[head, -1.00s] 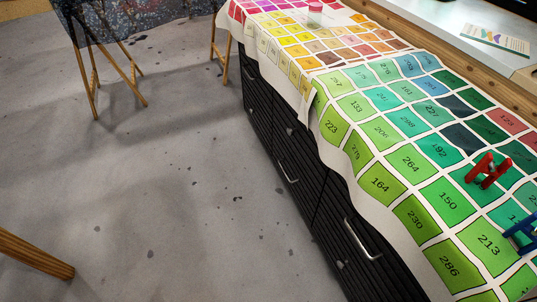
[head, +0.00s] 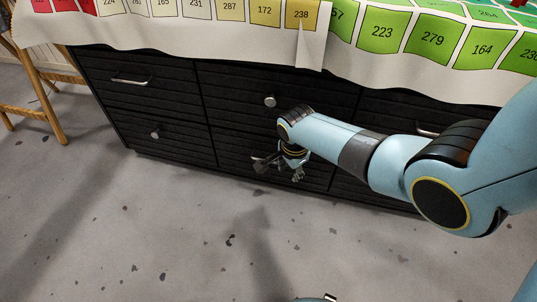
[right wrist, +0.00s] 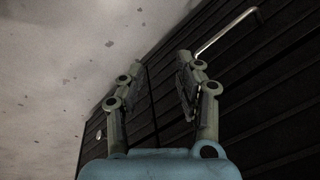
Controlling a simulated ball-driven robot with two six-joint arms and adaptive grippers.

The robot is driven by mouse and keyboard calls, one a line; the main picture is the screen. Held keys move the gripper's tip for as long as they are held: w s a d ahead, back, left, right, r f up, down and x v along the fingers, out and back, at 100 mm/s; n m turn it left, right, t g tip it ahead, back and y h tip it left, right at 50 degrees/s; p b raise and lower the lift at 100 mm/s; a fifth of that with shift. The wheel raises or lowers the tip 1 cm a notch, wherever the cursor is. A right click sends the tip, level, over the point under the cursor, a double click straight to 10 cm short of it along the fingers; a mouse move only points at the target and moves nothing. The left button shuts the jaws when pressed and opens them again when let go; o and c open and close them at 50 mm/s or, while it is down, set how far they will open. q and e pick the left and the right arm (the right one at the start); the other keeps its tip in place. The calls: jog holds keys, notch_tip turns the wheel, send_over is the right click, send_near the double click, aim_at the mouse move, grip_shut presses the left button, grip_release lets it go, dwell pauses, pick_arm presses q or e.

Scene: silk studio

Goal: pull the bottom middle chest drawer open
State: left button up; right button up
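The bottom middle drawer (head: 233,148) is a dark ribbed front in the low middle of the black chest. It looks flush with its neighbours. My right gripper (head: 281,169) is in front of it, pointing down and hiding part of it. In the right wrist view the right gripper (right wrist: 157,64) is open, with nothing between its two fingers. A metal bar handle (right wrist: 226,33) on the dark front shows there, beyond and to the right of the right-hand finger. I see no contact between them.
The top middle drawer has a round knob (head: 270,101). A bar handle (head: 131,81) and a knob (head: 155,133) mark the left drawers. A numbered colour cloth (head: 180,32) overhangs the chest top. The grey floor (head: 190,230) in front is clear. A wooden easel stands at left.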

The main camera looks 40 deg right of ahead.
pick_arm(q)
notch_tip(320, 180, up, 4)
jog(key=w+d+b, duration=0.2)
jog(key=b, duration=0.7)
pick_arm(e)
jog(key=w+m, duration=1)
jog(key=w, duration=0.2)
pick_arm(q)
notch_tip(320, 180, down, 8)
jog(key=t+h+b, duration=0.1)
jog(key=t+b, duration=0.6)
jog(key=t, duration=0.1)
jog(key=shift+w+d+m+t, duration=0.25)
jog(key=shift+w+m+t, duration=0.05)
jog(key=shift+w+t, duration=0.1)
pick_arm(e)
jog(key=shift+w+d+f, duration=0.25)
jog(key=shift+d+f, duration=0.05)
jog(key=shift+f, duration=1.4)
jog(key=shift+w+d+f, duration=0.2)
jog(key=shift+d+f, duration=0.15)
jog(key=shift+f, duration=1.3)
jog(key=shift+w+d+f, duration=0.25)
jog(key=shift+d+f, duration=0.05)
jog(key=shift+f, duration=1.4)
jog(key=shift+c, duration=0.4)
grip_shut()
